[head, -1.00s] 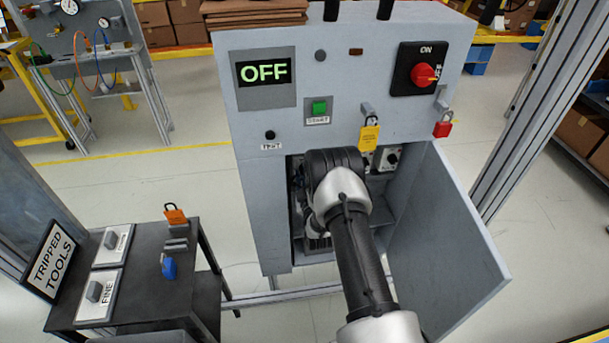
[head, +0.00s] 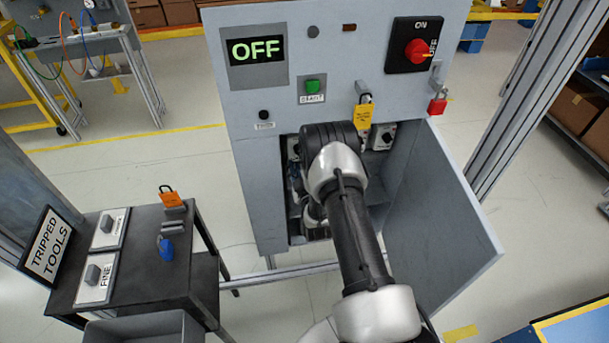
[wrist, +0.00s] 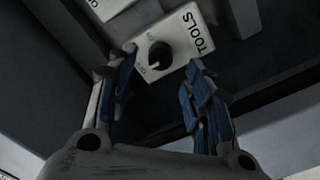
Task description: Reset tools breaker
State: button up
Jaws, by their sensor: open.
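The TOOLS breaker (wrist: 198,46) is a pale plate with a round dark knob in the wrist view. Small lettering lies beside the knob; which position its marker points to is hard to tell. My gripper (wrist: 161,72) is open, with one blue-padded finger on each side of the breaker's near part. Nothing is held between the fingers, and a dark gap shows between them. Whether they touch the plate cannot be told. In the head view my arm reaches into the open grey cabinet (head: 256,190), and the breaker is not clearly seen there.
The display (head: 257,50) reads OFF. A red rotary switch (head: 417,50), green button (head: 312,87), yellow-tagged lock (head: 364,117) and red padlock (head: 437,106) are on the front. The cabinet door (head: 440,200) hangs open right. A TRIPPED TOOLS sign (head: 50,245) stands on the left cart.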

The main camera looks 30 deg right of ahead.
jog(key=v, duration=0.8)
